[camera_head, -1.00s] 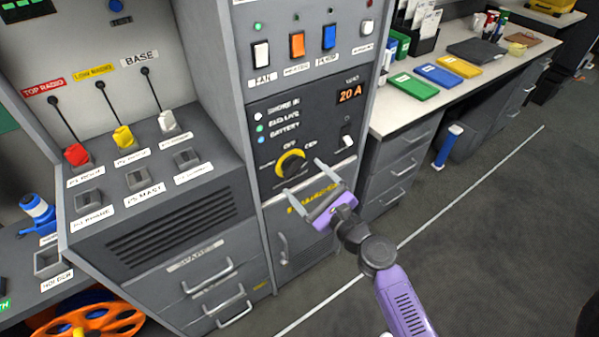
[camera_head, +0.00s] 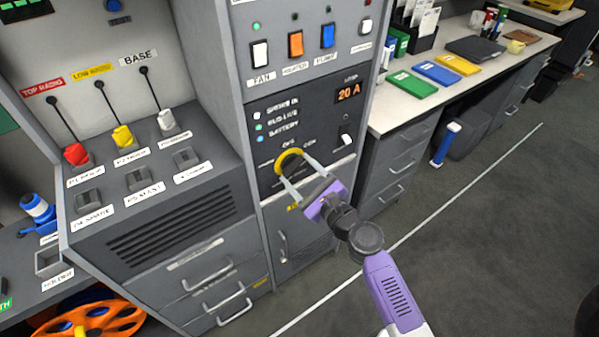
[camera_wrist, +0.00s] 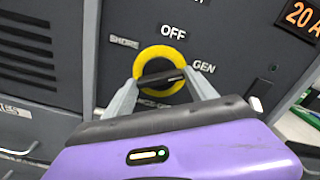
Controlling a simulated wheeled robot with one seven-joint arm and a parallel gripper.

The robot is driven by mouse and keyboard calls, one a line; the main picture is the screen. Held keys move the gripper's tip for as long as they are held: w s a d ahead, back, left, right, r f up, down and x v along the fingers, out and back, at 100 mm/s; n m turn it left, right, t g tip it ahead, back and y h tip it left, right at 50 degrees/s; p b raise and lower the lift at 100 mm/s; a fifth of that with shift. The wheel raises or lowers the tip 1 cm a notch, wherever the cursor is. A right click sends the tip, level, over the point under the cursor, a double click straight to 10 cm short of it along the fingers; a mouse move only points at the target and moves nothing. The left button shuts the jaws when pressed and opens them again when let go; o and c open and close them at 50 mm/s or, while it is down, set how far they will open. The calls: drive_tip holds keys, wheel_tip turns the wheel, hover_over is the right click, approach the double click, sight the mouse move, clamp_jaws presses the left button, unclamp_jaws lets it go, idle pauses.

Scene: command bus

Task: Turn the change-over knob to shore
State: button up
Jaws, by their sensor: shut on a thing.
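The change-over knob is a round dial with a yellow ring (camera_head: 290,163) and a dark bar across it, on the dark panel. In the wrist view the knob (camera_wrist: 160,62) has OFF above it, GEN at its upper right and a SHORE label at its upper left. The bar lies nearly level, rising slightly to the right. My purple gripper (camera_head: 291,172) is at the knob, its pale fingers on either side of the bar. It is shut on the knob, and this also shows in the wrist view (camera_wrist: 163,82). The label below the knob is partly hidden.
Above the knob are indicator lights and a 20 A display (camera_head: 349,93). A small white switch (camera_head: 346,140) is at its right. A row of rocker switches (camera_head: 295,43) is higher up. A counter (camera_head: 400,112) with coloured cases stands right. Open floor lies at lower right.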

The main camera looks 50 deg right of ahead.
drive_tip(key=shift+n, duration=0.3)
drive_tip(key=n+b, duration=0.3)
drive_tip(key=n, duration=0.2)
drive_tip(key=shift+f+n, duration=0.15)
drive_tip(key=shift+n, duration=0.15)
drive_tip(key=n+b, duration=0.8)
drive_tip(key=n, duration=0.9)
drive_tip(key=shift+n+b, duration=0.3)
drive_tip(key=shift+b, duration=0.05)
drive_tip(key=o, duration=1.4)
drive_tip(key=shift+c, duration=0.2)
